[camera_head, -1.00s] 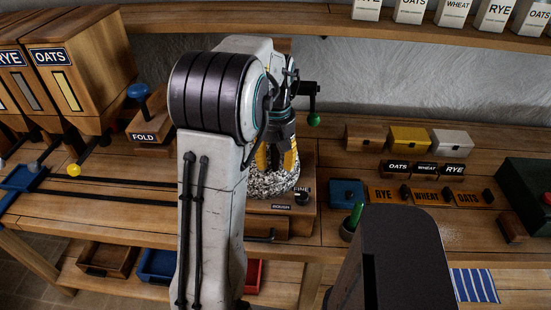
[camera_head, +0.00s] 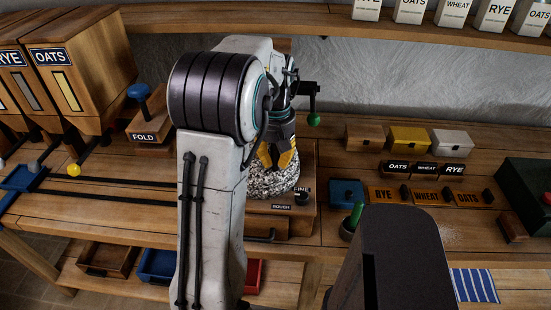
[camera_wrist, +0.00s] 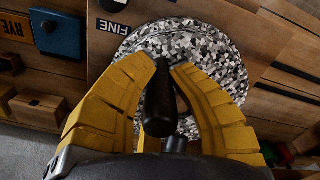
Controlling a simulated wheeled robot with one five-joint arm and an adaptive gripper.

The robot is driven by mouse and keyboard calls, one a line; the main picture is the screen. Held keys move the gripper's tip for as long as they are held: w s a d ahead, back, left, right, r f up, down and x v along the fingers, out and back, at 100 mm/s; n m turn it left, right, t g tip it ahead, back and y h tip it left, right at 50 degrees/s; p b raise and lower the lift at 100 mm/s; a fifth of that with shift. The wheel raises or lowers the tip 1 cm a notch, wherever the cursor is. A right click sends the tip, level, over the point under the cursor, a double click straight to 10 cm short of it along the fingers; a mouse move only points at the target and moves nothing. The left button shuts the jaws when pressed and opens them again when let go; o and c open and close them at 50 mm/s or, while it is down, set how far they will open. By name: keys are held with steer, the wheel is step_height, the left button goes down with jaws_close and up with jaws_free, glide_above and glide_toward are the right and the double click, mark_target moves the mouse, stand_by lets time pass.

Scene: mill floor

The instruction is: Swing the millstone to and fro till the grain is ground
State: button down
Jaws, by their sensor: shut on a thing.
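The millstone (camera_head: 262,185) is a round, black-and-white speckled stone in the mill at the middle of the bench. It fills the top middle of the wrist view (camera_wrist: 225,50). A black upright handle (camera_wrist: 160,105) stands at the stone. My gripper (camera_wrist: 168,62) has its yellow fingers on either side of this handle and is shut on it. In the head view my gripper (camera_head: 277,160) is over the stone, partly hidden by my arm. The mill front has a ROUGH label (camera_head: 281,207) and a FINE label beside a dark knob (camera_head: 301,197). No grain shows on the stone.
A blue box (camera_head: 346,192) and a small pot with a green handle (camera_head: 350,225) stand right of the mill. A crank with a green knob (camera_head: 313,120) is behind it. Wooden hoppers (camera_head: 85,60) and the FOLD block (camera_head: 150,132) are left.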

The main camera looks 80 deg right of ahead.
mark_target(258, 173)
steer(key=shift+a, duration=0.1)
steer(key=w+m, duration=0.1)
steer(key=w+a+m, duration=0.1)
steer(key=m, duration=0.1)
steer(key=shift+f, duration=0.1)
steer(key=w+m, duration=0.1)
steer(key=m, duration=0.1)
steer(key=w+m, duration=0.1)
steer(key=m, duration=0.1)
steer(key=shift+a+b, duration=0.3)
steer(key=shift+a, duration=0.05)
steer(key=w+m, duration=0.1)
steer(key=m, duration=0.1)
steer(key=w+m, duration=0.2)
steer(key=shift+d, duration=0.1)
steer(key=shift+w+d+m+p, duration=0.25)
steer(key=shift+w+m, duration=0.2)
steer(key=shift+m, duration=0.5)
steer(key=shift+w+d+m+p, duration=0.2)
steer(key=shift+w+m, duration=0.25)
steer(key=shift+m, duration=0.5)
steer(key=c, duration=1.1)
jaws_free()
steer(key=shift+d, duration=0.1)
